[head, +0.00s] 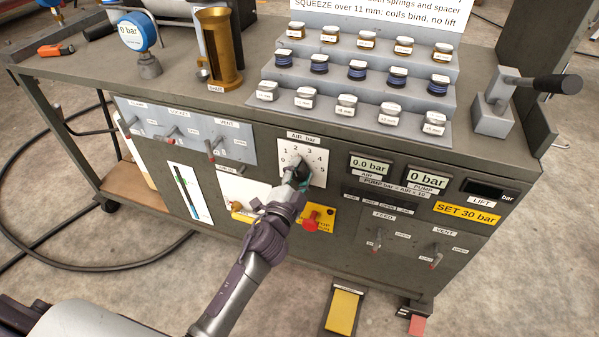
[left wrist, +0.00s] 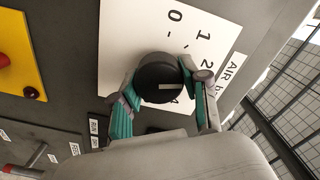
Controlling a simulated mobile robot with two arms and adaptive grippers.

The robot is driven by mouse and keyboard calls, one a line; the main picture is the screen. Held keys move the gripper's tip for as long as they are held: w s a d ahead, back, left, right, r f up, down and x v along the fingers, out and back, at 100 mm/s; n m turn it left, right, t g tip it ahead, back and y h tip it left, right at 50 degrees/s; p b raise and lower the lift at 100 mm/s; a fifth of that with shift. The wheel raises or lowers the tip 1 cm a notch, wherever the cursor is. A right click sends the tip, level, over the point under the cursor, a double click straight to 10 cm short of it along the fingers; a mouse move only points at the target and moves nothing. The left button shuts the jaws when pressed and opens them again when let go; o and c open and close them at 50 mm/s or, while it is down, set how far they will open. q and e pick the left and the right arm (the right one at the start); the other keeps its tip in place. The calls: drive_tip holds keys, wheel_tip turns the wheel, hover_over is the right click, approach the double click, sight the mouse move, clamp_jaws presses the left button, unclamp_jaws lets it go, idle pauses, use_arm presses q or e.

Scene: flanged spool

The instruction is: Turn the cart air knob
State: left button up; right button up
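The air knob (left wrist: 160,78) is a round black knob with a pale pointer line, on a white dial plate (head: 317,177) marked "AIR bar" on the cart's front panel. My left gripper (head: 297,175) is at the knob and hides most of it in the head view. In the left wrist view, its teal-padded fingers (left wrist: 160,72) lie along opposite sides of the knob and appear to touch it. The pointer's exact reading is unclear. The air display (head: 370,164) reads 0.0 bar and the pump display (head: 428,177) reads 0 bar. My right gripper is not in view.
A red stop button (head: 312,220) on a yellow plate sits just below the dial. Small levers (head: 212,146) are left of it. The cart top holds a brass cylinder (head: 219,48), stepped rack (head: 354,88) and lever block (head: 497,101). A yellow pedal (head: 341,312) is on the floor.

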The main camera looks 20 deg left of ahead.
use_arm(q)
drive_tip(key=o, duration=0.3)
drive_tip(key=s, duration=1.2)
drive_tip(key=shift+a, duration=0.2)
